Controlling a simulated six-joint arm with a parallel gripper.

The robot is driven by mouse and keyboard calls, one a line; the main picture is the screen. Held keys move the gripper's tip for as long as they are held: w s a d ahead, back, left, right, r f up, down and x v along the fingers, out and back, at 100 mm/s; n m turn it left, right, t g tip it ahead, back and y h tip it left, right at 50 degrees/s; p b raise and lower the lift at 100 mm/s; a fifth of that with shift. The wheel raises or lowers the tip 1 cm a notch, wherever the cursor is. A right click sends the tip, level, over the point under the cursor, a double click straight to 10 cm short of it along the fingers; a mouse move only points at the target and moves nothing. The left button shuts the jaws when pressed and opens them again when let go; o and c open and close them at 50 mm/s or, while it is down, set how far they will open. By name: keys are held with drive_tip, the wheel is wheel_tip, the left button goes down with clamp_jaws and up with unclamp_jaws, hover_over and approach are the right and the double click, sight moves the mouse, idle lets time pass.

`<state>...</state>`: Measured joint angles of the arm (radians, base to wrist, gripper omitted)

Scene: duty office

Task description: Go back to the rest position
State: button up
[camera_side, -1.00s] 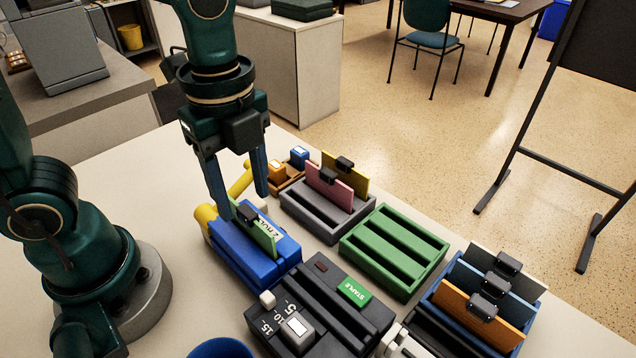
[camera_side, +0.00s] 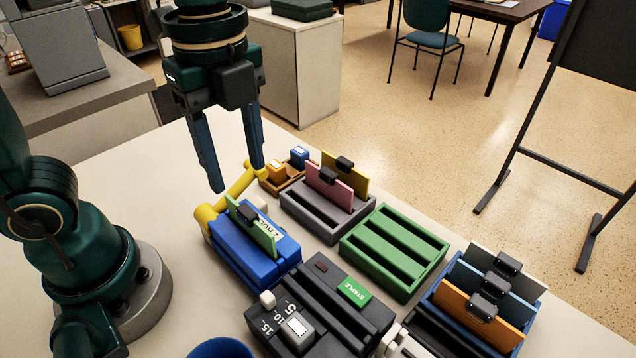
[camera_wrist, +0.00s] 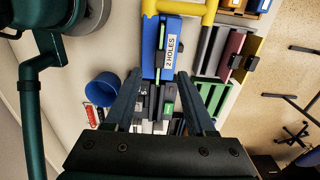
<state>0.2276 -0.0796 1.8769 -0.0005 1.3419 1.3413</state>
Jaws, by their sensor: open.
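My gripper (camera_side: 231,178) is open and empty, with its two dark blue fingers pointing down above the back part of the table. In the wrist view my gripper (camera_wrist: 170,78) shows with its fingers apart and nothing between them. Below it stands the blue hole punch (camera_side: 240,258) with a yellow lever (camera_side: 237,188). A green card (camera_side: 264,238) with a black clip stands upright in its slot. In the wrist view the hole punch (camera_wrist: 150,65) carries a "2 HOLES" label. The fingertips are apart from the card and punch.
A black stapler unit (camera_side: 335,272) stands in front of the punch. A green rack (camera_side: 392,245) is empty. A grey rack (camera_side: 300,212) holds pink and yellow cards. A blue rack (camera_side: 528,305) holds orange, blue and grey cards. A blue cup (camera_side: 222,348) is at the front edge.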

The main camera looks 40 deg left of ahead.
drive_tip(key=shift+a+r, duration=0.15)
drive_tip(key=shift+r, duration=0.2)
drive_tip(key=s+a+n+t, duration=0.1)
drive_tip(key=n+t, duration=0.1)
drive_tip(key=n, duration=0.4)
drive_tip(key=a+f+n+t, duration=0.1)
drive_tip(key=n, duration=0.5)
drive_tip(key=s+a+n+t, duration=0.1)
drive_tip(key=a+n+t, duration=0.1)
drive_tip(key=n, duration=0.4)
drive_tip(key=shift+s+f+t, duration=0.3)
drive_tip(key=shift+s+f, duration=0.05)
drive_tip(key=shift+f, duration=0.05)
